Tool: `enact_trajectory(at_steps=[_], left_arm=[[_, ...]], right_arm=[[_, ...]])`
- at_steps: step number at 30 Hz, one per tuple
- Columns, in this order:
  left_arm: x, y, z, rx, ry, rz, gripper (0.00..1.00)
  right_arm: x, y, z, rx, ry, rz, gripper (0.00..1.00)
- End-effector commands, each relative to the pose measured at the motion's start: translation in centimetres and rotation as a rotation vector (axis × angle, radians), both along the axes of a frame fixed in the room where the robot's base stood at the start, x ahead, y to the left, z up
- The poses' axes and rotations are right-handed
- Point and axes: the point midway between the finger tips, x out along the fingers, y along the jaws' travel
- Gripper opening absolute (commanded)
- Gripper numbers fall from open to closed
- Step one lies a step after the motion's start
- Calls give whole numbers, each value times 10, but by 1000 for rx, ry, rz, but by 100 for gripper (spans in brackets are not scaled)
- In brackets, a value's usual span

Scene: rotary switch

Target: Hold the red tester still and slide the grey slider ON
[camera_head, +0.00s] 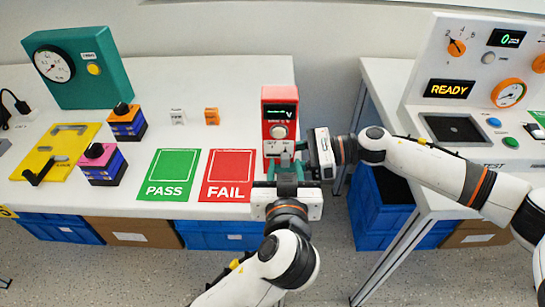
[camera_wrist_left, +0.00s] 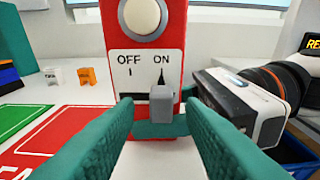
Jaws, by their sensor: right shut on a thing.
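The red tester (camera_head: 279,108) stands upright near the right end of the left table, with its face toward me. My right gripper (camera_head: 298,150) comes from the right and is shut on the tester's lower part.
Green PASS (camera_head: 168,174) and red FAIL (camera_head: 228,175) mats lie left of the tester. A yellow fixture (camera_head: 58,150) and several blocks lie farther left. A teal meter box (camera_head: 84,68) stands behind. A gap separates the right table, which carries a READY panel (camera_head: 450,89).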

Motion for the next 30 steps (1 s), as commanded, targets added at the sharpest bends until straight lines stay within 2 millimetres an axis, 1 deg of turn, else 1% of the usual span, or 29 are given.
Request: enact_trajectory(at_steps=[6, 22, 26, 30], left_arm=[[-4, 0, 1, -1, 0, -1, 36], [-44, 0, 9, -1, 1, 0, 36], [-49, 0, 10, -1, 0, 0, 36], [-49, 0, 10, -1, -1, 0, 36]], right_arm=[[0, 0, 0, -1, 0, 0, 20], [0, 0, 0, -1, 0, 0, 20], [0, 0, 0, -1, 0, 0, 20], [0, 0, 0, -1, 0, 0, 20]])
